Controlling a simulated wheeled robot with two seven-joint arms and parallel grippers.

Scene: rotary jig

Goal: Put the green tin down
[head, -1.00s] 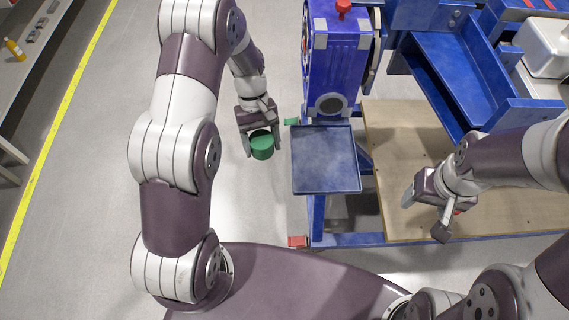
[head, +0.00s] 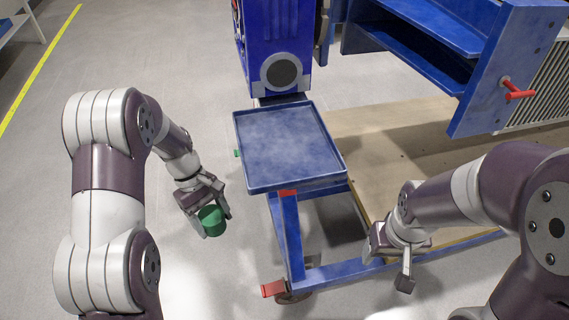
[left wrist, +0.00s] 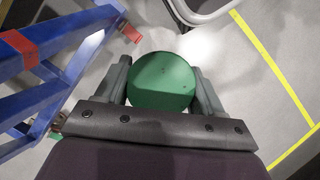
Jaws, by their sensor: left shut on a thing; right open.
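The green tin (head: 212,220) is a short green cylinder held between the fingers of my left gripper (head: 207,212). In the left wrist view the round green end of the tin (left wrist: 163,82) sits between both fingers of the left gripper (left wrist: 163,90). The tin is in the air over the grey floor, left of the blue tray (head: 290,147) and apart from it. The tray is empty. My right gripper (head: 390,265) is open and empty, low at the right near the wooden board (head: 385,150).
The tray sits on a blue frame (head: 290,235) with a red-tipped foot (head: 273,288) at the floor. Behind it stands a blue machine (head: 275,45) with a round dark opening. A blue bracket with a red handle (head: 515,90) is at the right. Open floor lies left.

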